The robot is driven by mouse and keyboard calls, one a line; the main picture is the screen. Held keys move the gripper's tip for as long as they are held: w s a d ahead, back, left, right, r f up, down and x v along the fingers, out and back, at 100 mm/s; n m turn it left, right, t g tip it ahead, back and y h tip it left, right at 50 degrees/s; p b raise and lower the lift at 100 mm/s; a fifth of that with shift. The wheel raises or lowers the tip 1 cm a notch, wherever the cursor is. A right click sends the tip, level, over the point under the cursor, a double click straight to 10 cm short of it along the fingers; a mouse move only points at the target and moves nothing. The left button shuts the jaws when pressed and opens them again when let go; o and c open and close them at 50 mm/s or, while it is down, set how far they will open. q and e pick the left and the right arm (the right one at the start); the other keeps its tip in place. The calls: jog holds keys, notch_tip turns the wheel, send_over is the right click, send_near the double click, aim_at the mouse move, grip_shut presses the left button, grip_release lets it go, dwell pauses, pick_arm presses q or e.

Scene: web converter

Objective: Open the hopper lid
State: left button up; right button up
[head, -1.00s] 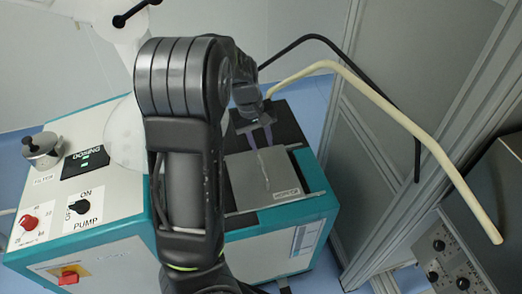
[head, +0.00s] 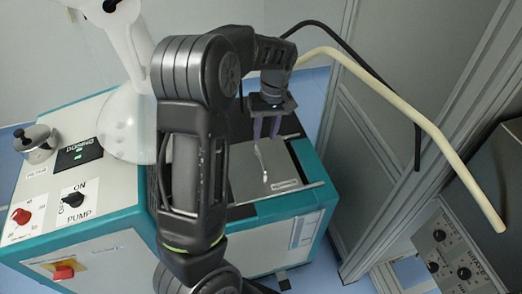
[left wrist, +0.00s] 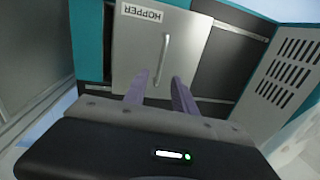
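The hopper lid (head: 296,171) is a flat grey plate on the top of the teal and white machine, lying closed in its recess. My left gripper (head: 266,138) is above the far end of the handle, fingers apart and empty. In the left wrist view the lid (left wrist: 188,60) carries a "HOPPER" label, and its handle (left wrist: 162,59) lies ahead of the open gripper (left wrist: 158,80), between the lines of the two fingers. No contact with the handle shows. My right gripper is not in view.
A cream pipe (head: 420,120) and black hose (head: 370,75) pass on the right, beside a grey cabinet frame. Dark equipment (head: 450,252) stands at lower right.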

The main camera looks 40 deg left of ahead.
pick_arm(q)
jog(key=shift+w+a+y, duration=0.15)
jog(key=shift+w+y, duration=0.15)
jog(key=shift+w, duration=0.05)
jog(key=shift+s+a+f+p, duration=0.15)
jog(key=shift+s+f+p, duration=0.05)
jog(key=shift+f, duration=1.1)
jog(key=shift+s+a+f+p, duration=0.15)
jog(key=shift+s+f+p, duration=0.05)
jog(key=shift+f, duration=1.1)
jog(key=shift+s+a+f+p, duration=0.15)
jog(key=shift+s+f+p, duration=0.05)
jog(key=shift+f, duration=1.1)
jog(key=shift+c, duration=0.2)
grip_shut()
